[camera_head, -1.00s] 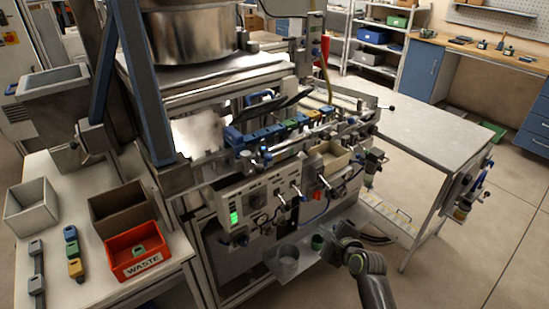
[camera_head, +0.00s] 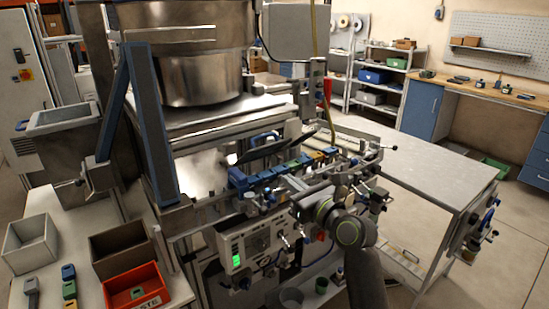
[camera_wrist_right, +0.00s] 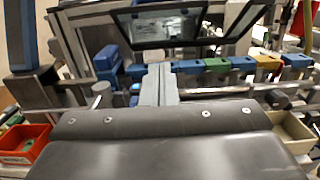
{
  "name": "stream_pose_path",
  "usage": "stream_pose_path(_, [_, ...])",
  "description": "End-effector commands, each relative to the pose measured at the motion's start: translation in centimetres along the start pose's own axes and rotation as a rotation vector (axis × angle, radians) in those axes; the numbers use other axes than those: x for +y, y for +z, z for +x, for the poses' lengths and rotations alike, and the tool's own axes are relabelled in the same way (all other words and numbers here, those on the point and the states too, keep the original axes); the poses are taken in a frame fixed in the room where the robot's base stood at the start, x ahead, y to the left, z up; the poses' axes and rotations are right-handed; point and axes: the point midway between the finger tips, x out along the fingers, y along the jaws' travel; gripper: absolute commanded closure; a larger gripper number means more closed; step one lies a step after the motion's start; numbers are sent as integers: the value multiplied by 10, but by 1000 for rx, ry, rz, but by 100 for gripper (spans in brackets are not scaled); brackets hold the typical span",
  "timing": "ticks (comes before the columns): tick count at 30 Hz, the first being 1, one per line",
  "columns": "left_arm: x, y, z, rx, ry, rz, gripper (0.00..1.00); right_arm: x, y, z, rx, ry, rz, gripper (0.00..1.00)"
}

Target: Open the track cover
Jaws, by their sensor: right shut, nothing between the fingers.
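The track cover appears as a dark, framed see-through panel (camera_wrist_right: 160,24) just beyond my right gripper in the right wrist view. In the head view, a thin dark tilted plate (camera_head: 262,149) above the track looks like the same cover; its exact angle is unclear. Blue, green and yellow blocks (camera_wrist_right: 215,66) sit in a row along the track below it. My right gripper (camera_wrist_right: 158,72) is shut and empty, its fingertips by the blue blocks and below the panel. In the head view the right gripper (camera_head: 285,183) is at the track's front side. My left gripper is not in view.
A control panel (camera_head: 245,245) with a green display is below the track. A red waste bin (camera_head: 133,288) and grey and brown bins stand at left. A steel drum (camera_head: 190,70) rises behind. The metal table (camera_head: 420,165) at right is largely clear.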

Motion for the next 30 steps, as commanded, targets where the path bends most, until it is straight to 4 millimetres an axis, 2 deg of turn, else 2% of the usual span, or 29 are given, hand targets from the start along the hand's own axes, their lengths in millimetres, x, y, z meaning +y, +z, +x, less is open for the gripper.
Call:
stream_pose_path(3, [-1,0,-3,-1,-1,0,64,1,2,21,0,2,1,100])
stream_pose_path(9, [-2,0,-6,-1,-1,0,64,0,1,49,0,1,0,100])
stream_pose_path(11, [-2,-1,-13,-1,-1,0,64,0,14,56,-2,1,-2,100])
stream_pose_path(15, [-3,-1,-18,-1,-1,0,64,0,24,68,0,0,-2,100])
stream_pose_path(30, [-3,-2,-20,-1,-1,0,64,0,28,74,0,-1,-1,100])
